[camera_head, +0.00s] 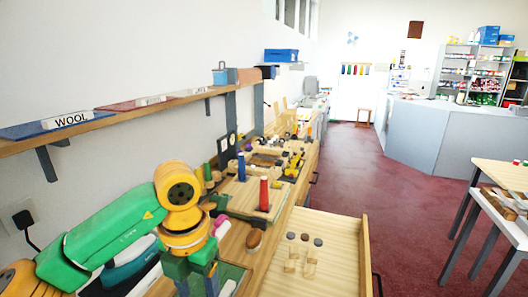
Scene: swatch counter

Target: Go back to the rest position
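My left arm comes in from the left, green with yellow joints, and bends down over the near left end of the wooden counter. My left gripper (196,282) points downward there, beside the open drawer. Its lower end meets the bottom edge of the picture, so I cannot tell whether its fingers are apart or closed, or whether they hold anything. My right arm and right gripper are not in view.
An open wooden drawer (364,250) juts out, holding several small vials with dark caps. A red cylinder (264,193) and a brown oval thing (254,239) stand nearby. A wall shelf (30,147) runs above my arm.

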